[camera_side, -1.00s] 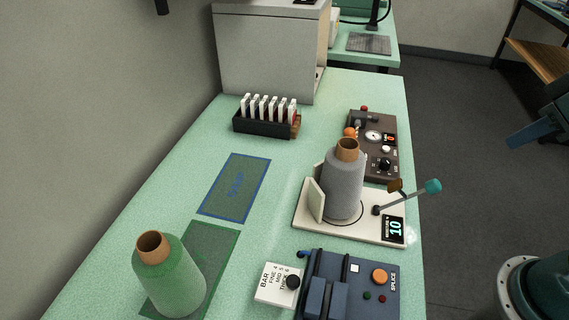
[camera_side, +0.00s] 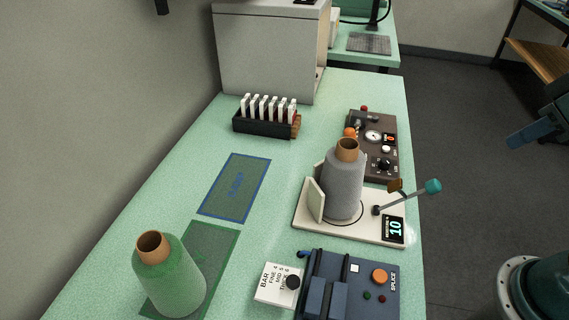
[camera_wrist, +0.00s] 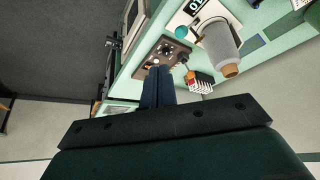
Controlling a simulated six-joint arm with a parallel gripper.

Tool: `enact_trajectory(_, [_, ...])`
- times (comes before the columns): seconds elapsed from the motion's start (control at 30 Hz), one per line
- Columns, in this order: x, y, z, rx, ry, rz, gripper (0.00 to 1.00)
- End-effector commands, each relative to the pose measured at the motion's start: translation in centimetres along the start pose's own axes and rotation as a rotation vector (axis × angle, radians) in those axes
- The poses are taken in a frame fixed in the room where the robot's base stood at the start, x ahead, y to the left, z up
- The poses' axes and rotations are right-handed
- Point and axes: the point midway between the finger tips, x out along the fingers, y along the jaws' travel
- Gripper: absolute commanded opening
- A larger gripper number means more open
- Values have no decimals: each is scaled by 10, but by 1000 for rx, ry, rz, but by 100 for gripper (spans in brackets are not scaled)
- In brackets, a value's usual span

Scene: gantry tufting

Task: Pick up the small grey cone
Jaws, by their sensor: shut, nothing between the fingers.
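The grey cone (camera_side: 343,190) has a brown-orange tube top and stands upright on a cream-white device with a display reading 10 (camera_side: 310,229). It also shows in the wrist view (camera_wrist: 221,45), at the upper right, beyond my fingers. My gripper (camera_wrist: 158,72) is shut with nothing between its blue fingers. In the side view my gripper (camera_side: 512,142) is at the right edge, over the floor beyond the table, well apart from the cone. A larger green cone (camera_side: 170,280) stands on a green marked area at the lower left.
A white upright plate (camera_side: 316,200) stands left of the grey cone, and a teal-knobbed lever (camera_side: 432,186) is to its right. A blue splice box (camera_side: 345,290) is in front; a dark gauge panel (camera_side: 385,150) and a rack of white tags (camera_side: 265,120) are behind. The blue-outlined rectangle (camera_side: 236,188) is clear.

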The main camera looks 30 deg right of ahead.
Motion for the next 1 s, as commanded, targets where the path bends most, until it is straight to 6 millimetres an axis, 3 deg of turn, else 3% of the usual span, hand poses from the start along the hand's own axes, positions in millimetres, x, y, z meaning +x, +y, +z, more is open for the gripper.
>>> enact_trajectory(0.13, [0,0,0,0,0,0,2])
enact_trajectory(0.57, [0,0,0,0,0,0,86])
enact_trajectory(1.0, [-1,-2,-5,-28,-7,-7,89])
